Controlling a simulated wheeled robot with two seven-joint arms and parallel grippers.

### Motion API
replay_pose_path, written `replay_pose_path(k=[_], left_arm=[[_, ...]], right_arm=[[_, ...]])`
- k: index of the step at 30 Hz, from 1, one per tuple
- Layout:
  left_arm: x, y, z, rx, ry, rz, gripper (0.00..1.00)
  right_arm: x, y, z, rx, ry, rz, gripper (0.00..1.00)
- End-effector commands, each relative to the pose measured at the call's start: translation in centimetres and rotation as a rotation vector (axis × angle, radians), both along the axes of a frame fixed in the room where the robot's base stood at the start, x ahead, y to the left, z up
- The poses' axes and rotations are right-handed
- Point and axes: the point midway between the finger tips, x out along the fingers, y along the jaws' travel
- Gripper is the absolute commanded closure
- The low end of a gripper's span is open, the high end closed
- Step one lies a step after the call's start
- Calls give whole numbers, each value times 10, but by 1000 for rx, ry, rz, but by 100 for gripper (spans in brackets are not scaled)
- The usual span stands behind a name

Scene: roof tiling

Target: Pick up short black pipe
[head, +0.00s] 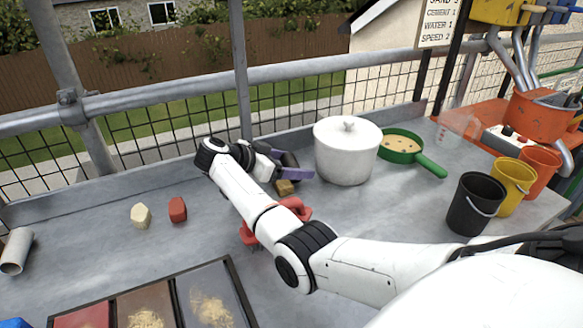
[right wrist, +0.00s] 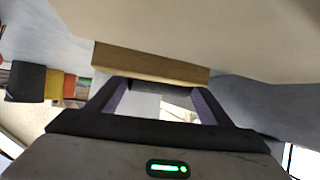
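I cannot make out a short black pipe for certain; a dark shape (head: 289,158) beside my right gripper's fingers may be it or part of the gripper. My right gripper (head: 297,168) is left of the white pot, its purple fingers apart. The right wrist view shows the fingers (right wrist: 160,92) spread, with a brown block (right wrist: 150,64) across their tips; I see no grip on it. In the head view the brown block (head: 284,188) sits just below the fingers. My left gripper is not in view.
A white lidded pot (head: 347,155) and green pan (head: 402,147) stand right. Black (head: 475,205), yellow (head: 513,185) and orange (head: 539,172) buckets line the right edge. A grey pipe (head: 16,252) lies far left. Cream (head: 141,216) and red (head: 178,210) blocks lie left of my arm.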

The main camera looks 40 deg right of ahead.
Motion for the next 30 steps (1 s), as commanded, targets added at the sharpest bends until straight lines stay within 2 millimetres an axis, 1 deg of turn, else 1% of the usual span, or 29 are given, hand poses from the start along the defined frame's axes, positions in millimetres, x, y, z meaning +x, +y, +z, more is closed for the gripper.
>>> replay_pose_path(k=[1,2,3,12,17,20,23,30], left_arm=[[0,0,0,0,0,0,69],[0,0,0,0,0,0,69],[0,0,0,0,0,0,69],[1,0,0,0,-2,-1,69],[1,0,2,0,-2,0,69],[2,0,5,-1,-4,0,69],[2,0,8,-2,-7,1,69],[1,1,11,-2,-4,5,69]], right_arm=[[0,0,0,0,0,0,43],[0,0,0,0,0,0,48],[0,0,0,0,0,0,49],[0,0,1,0,0,1,49],[1,0,8,0,-2,1,49],[1,1,19,0,-4,0,49],[1,1,36,1,-5,0,49],[1,1,89,1,-6,-1,49]])
